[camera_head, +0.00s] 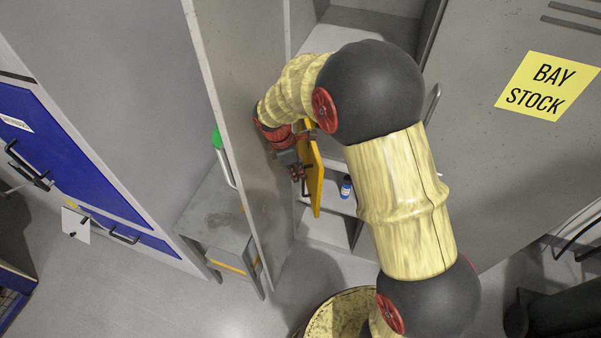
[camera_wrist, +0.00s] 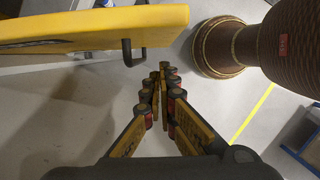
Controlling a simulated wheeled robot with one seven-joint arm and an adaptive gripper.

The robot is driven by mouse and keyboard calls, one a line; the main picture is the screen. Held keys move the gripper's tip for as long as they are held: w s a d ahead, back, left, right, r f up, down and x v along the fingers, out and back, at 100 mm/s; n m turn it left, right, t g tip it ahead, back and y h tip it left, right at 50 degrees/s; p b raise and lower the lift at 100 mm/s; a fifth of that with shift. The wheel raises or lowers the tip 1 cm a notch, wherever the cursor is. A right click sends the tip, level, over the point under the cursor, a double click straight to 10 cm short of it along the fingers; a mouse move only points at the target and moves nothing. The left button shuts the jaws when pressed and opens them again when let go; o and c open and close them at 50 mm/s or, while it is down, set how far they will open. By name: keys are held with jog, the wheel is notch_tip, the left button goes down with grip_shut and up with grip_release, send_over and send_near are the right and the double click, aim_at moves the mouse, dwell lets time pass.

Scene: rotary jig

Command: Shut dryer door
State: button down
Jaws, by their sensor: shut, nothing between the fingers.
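A yellow door panel (camera_head: 315,178) stands open at the grey cabinet, seen nearly edge-on in the head view; I take it to be the dryer door. In the wrist view the yellow panel (camera_wrist: 90,26) fills the upper left, with a black bar handle (camera_wrist: 128,52) on its near side. My gripper (camera_head: 298,173) is beside the panel, on its left in the head view. In the wrist view my gripper (camera_wrist: 165,72) is shut and empty, its tips apart from the handle and just right of it in the picture. The dryer's interior is mostly hidden by my arm.
A tall grey door (camera_head: 240,120) stands open left of my gripper, close to my wrist. A grey door marked BAY STOCK (camera_head: 548,88) is on the right. A blue bottle (camera_head: 346,188) stands on a shelf behind the yellow panel. A small grey table (camera_head: 216,222) is at the left.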

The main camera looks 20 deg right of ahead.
jog(key=x, duration=0.9)
jog(key=shift+s+f, duration=0.15)
jog(key=shift+f, duration=0.15)
jog(key=shift+d, duration=0.15)
